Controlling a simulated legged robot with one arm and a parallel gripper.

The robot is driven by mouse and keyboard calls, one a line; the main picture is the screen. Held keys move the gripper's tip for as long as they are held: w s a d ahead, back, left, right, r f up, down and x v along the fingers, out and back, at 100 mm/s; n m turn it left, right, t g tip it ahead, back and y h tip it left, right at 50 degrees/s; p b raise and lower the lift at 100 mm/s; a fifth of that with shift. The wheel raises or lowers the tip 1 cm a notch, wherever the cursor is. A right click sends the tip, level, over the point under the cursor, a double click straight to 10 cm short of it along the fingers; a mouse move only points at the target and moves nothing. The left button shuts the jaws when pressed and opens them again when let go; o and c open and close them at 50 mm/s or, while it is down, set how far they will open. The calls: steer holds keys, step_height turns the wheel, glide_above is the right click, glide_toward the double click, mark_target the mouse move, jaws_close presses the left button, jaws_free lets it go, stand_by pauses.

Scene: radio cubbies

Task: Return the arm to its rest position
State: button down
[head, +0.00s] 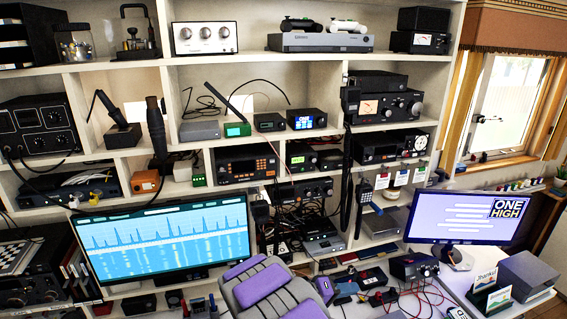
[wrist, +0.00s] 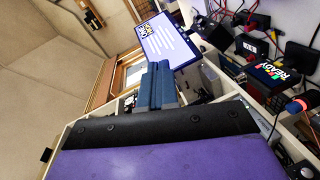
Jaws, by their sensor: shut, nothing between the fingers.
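My gripper (wrist: 159,68) shows in the wrist view as two dark blue fingers side by side, shut with nothing held, beyond a purple and black body part of mine. In the head view, grey and purple parts of my arm (head: 262,290) rise at the bottom centre, in front of the shelf and desk. The fingertips cannot be made out there. In the wrist view the fingers overlap the lower edge of a lit monitor (wrist: 170,42); I cannot tell how far apart they are.
White shelves (head: 250,72) full of radios stand ahead. A large monitor (head: 165,240) is left of my arm and a second monitor (head: 470,218) is right. Cables and small devices crowd the desk. A window (head: 505,100) is at right. The wrist view is strongly tilted.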

steer(key=s+d+r+m+g+y, duration=0.1)
steer(key=s+d+r+g+y, duration=0.15)
steer(key=s, duration=0.45)
steer(key=s+d+r+m+g+y, duration=0.1)
steer(key=s+d+r+g, duration=0.25)
steer(key=s, duration=0.45)
steer(key=s+d+r+m+g+y, duration=0.1)
steer(key=s+d+r+g+y, duration=0.15)
steer(key=s, duration=0.45)
steer(key=s+a+r+n+t+y, duration=0.1)
steer(key=s+a+y, duration=0.3)
steer(key=s, duration=0.5)
steer(key=s+a+r+n+t+y, duration=0.1)
steer(key=s+a+r+y, duration=0.1)
steer(key=s+a+y, duration=0.3)
steer(key=s+a, duration=0.3)
steer(key=s, duration=0.1)
steer(key=shift+a, duration=0.25)
